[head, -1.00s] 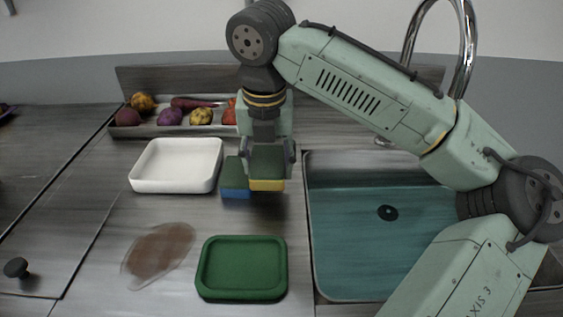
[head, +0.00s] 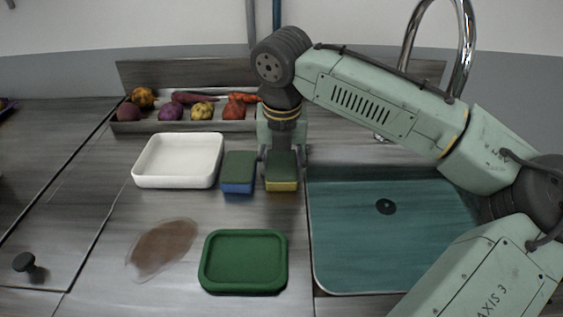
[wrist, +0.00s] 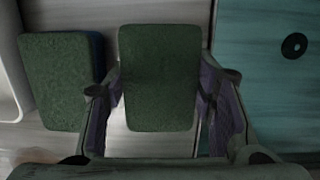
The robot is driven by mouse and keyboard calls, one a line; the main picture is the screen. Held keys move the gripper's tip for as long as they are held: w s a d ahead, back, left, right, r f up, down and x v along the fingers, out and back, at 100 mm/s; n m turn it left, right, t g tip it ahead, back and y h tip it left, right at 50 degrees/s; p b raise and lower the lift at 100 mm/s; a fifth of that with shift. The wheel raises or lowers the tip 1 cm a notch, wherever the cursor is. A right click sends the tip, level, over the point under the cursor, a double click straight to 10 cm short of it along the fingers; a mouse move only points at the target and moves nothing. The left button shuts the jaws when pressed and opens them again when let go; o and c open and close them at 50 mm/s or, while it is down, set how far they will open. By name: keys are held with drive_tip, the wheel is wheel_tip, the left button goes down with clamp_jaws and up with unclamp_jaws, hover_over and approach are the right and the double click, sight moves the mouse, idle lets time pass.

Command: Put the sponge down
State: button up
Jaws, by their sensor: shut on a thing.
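A yellow sponge with a green top (head: 282,172) is between the fingers of my gripper (head: 281,158), beside the sink's left edge. In the wrist view the sponge (wrist: 159,78) shows its green face between the two fingers, and my gripper (wrist: 162,95) is shut on it. Whether the sponge touches the counter is hard to tell. A blue sponge with a green top (head: 238,173) lies just left of it, apart from it. The blue sponge also shows in the wrist view (wrist: 62,82).
A white tray (head: 178,183) stands left of the sponges. A green tray (head: 244,288) lies in front. A brown stain (head: 163,248) marks the counter at left. The sink (head: 400,260) is at right. A vegetable tray (head: 180,126) stands at the back.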

sight(282, 168)
drive_tip(key=shift+s+f, duration=0.15)
drive_tip(key=shift+f, duration=0.35)
drive_tip(key=o, duration=0.6)
drive_tip(key=shift+o, duration=0.7)
drive_tip(key=shift+f, duration=0.15)
drive_tip(key=shift+r, duration=0.65)
wheel_tip(282, 168, up, 12)
drive_tip(key=s+b, duration=0.1)
drive_tip(key=shift+s, duration=0.35)
